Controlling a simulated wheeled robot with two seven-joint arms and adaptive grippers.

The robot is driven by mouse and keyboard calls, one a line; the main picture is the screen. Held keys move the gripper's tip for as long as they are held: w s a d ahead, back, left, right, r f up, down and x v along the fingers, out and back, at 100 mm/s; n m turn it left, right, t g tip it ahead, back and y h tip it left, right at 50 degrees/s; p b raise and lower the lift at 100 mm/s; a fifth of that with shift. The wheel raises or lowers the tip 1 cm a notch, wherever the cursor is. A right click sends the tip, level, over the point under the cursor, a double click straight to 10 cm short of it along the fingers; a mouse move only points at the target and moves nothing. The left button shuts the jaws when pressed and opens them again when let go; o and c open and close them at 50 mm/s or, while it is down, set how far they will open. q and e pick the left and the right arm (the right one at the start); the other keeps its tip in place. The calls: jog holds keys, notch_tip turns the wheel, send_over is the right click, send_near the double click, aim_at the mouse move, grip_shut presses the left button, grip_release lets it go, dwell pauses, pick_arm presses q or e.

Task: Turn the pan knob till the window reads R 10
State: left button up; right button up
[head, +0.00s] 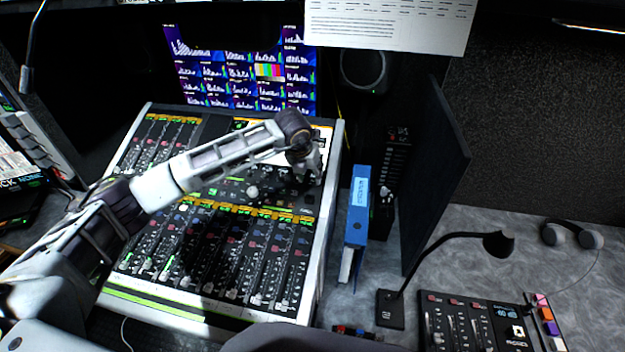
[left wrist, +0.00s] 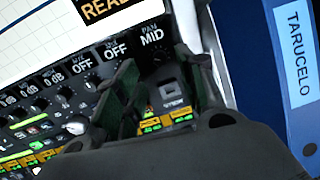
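The pan window (left wrist: 152,37), under a PAN label, reads MID in the left wrist view. Just below it is the dark pan knob (left wrist: 160,58), partly shaded. My left gripper (left wrist: 156,72) points at it, with one finger on each side and a visible gap between them. I cannot tell whether the fingertips touch the knob. In the head view, my left gripper (head: 308,170) is over the upper right part of the mixing console (head: 325,225) and hides the knob. My right gripper is not in view.
Two windows reading OFF (left wrist: 83,60) sit left of the pan window. A blue binder (head: 355,225) stands right of the console, close to my left gripper. A gooseneck microphone (head: 430,255) and a small mixer (head: 470,325) are at the lower right.

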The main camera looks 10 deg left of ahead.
aim_at(313, 182)
pick_arm(q)
jog(key=x, duration=0.3)
jog(key=shift+f, duration=0.15)
jog(key=shift+w+d+f, duration=0.1)
jog(key=shift+w+f, duration=0.2)
jog(key=shift+f, duration=0.25)
jog(key=shift+w+f, duration=0.1)
jog(key=shift+f, duration=0.15)
grip_shut()
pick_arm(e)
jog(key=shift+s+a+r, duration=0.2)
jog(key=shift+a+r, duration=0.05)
